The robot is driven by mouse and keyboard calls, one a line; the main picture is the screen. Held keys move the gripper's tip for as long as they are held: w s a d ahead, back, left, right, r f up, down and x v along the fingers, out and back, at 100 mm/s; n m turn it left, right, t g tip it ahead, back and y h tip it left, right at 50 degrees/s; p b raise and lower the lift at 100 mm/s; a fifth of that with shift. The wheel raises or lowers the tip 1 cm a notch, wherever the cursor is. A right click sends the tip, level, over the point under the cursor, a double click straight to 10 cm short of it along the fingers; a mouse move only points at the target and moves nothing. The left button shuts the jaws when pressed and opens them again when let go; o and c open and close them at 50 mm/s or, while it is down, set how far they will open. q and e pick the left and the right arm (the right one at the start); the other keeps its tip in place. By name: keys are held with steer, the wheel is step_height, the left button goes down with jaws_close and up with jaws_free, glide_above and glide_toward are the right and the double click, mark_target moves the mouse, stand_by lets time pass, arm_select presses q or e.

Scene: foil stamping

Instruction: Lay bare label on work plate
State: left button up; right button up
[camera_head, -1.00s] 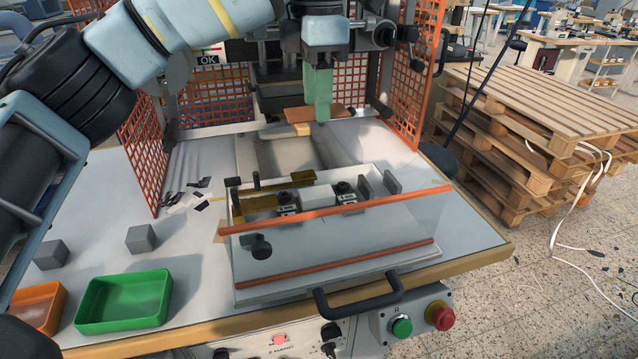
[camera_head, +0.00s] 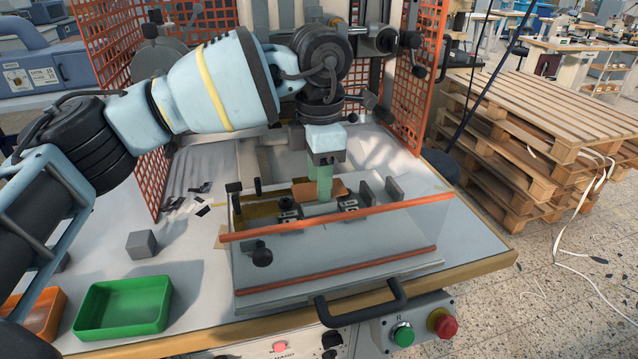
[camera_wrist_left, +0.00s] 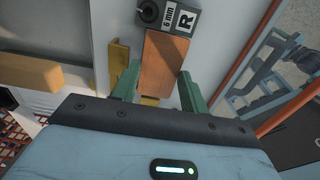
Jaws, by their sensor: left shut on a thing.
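The bare label is a flat brown piece (camera_head: 338,188) in the head view. My left gripper (camera_head: 321,196) is shut on it with its green fingers. The label sits low over the fixture behind the clear guard, close to a small pale plate (camera_head: 318,210) that looks like the work plate. I cannot tell whether it touches the plate. In the left wrist view the label (camera_wrist_left: 161,68) lies between the two green fingers (camera_wrist_left: 157,90), its far end near a dark block (camera_wrist_left: 170,18) marked "6 mm R". My right gripper is not in view.
A clear guard with orange edges (camera_head: 340,215) stands in front of the fixture. Dark gauge blocks (camera_head: 348,204) and upright posts flank the plate. Orange mesh panels (camera_head: 408,90) stand on both sides. A green tray (camera_head: 124,306) and grey cube (camera_head: 141,244) are front left.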

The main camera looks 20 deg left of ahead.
arm_select(q)
steer(key=shift+f, duration=0.95)
steer(key=shift+f, duration=0.15)
steer(key=o, duration=0.7)
steer(key=shift+c, duration=0.2)
step_height(320, 180, up, 12)
steer(key=shift+s, duration=0.15)
